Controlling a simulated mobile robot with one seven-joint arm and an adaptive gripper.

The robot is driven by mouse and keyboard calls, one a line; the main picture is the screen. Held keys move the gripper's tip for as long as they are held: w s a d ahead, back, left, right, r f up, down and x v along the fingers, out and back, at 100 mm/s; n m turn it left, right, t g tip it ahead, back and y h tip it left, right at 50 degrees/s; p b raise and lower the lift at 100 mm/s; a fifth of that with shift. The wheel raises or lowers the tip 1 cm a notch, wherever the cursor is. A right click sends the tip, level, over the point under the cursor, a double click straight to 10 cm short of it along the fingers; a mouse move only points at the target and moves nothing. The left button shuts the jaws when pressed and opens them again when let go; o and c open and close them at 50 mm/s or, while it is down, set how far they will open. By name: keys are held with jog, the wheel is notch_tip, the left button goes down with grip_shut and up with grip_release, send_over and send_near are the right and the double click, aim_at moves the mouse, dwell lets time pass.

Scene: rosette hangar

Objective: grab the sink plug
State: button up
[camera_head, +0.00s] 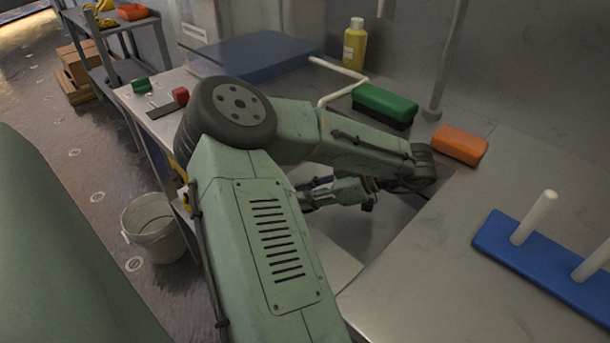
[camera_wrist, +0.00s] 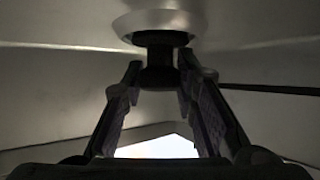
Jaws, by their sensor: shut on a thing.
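In the wrist view my gripper (camera_wrist: 160,78) has one finger on each side of a dark, short round piece, the sink plug (camera_wrist: 160,55), and is shut on it. A pale round rim (camera_wrist: 158,20) sits directly beyond the plug; I cannot tell whether it is the drain or part of the plug. In the head view my arm reaches down into the sink (camera_head: 402,212), which is sunk in the grey counter. The plug is hidden there behind my arm, and my fingertips do not show clearly.
An orange block (camera_head: 460,145) and a green-topped brush (camera_head: 385,103) lie near the sink's back edge. A yellow bottle (camera_head: 354,45) stands at the back. A blue pegged rack (camera_head: 545,262) is on the right counter. A bucket (camera_head: 153,228) stands on the floor at left.

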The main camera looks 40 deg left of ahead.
grip_shut()
